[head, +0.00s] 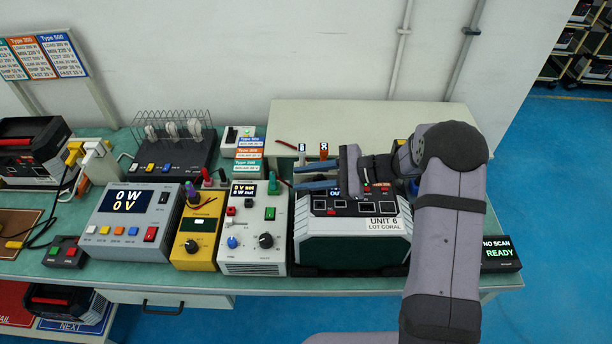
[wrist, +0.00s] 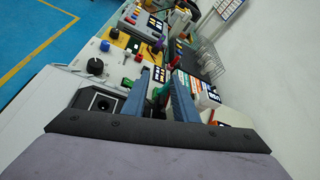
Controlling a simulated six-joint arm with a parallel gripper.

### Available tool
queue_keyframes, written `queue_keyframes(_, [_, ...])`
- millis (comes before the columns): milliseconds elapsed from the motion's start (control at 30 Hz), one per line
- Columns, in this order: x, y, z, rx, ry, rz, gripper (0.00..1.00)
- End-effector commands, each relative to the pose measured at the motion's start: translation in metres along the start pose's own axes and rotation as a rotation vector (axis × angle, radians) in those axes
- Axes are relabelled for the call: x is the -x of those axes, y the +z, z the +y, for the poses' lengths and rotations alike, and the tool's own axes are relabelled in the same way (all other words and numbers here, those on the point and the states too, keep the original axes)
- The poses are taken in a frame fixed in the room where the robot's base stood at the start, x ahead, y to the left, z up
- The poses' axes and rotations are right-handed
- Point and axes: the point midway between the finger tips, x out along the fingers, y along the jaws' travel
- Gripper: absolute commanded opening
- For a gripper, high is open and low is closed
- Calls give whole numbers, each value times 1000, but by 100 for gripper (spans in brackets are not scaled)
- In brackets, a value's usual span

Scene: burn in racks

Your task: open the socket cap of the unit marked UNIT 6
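The unit marked UNIT 6 (head: 350,250) is a dark green and white case with a black top, standing on the bench right of the bench instruments. Its top carries a small display and several dark square fittings; my gripper and arm hide part of it. I cannot tell which fitting is the socket cap, or whether it is open. My gripper (head: 298,178) is over the top rear left of the unit, pointing left. In the wrist view, a black square fitting with a round hole (wrist: 101,102) lies left of the fingers.
A white instrument with knobs (head: 252,240) stands close left of the unit, then a yellow meter (head: 197,240) and a grey load box (head: 128,220). A raised shelf (head: 375,118) lies behind. A READY scanner display (head: 498,254) stands right, past my arm.

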Motion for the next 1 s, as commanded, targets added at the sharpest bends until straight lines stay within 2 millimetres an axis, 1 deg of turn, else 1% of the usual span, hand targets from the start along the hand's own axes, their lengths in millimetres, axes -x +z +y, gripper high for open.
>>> queue_keyframes(67, [0,0,0,0,0,0,26])
queue_keyframes(100, [0,0,0,0,0,0,17])
queue_keyframes(167, [0,0,0,0,0,0,2])
queue_keyframes(200, [0,0,0,0,0,0,0])
queue_keyframes(467, [0,0,-1,-8,3,0,0])
queue_keyframes(600, [1,1,-2,-39,17,-1,0])
queue_keyframes(767, [0,1,-5,-113,49,-1,0])
queue_keyframes(1000, [0,-1,-10,-264,111,0,0])
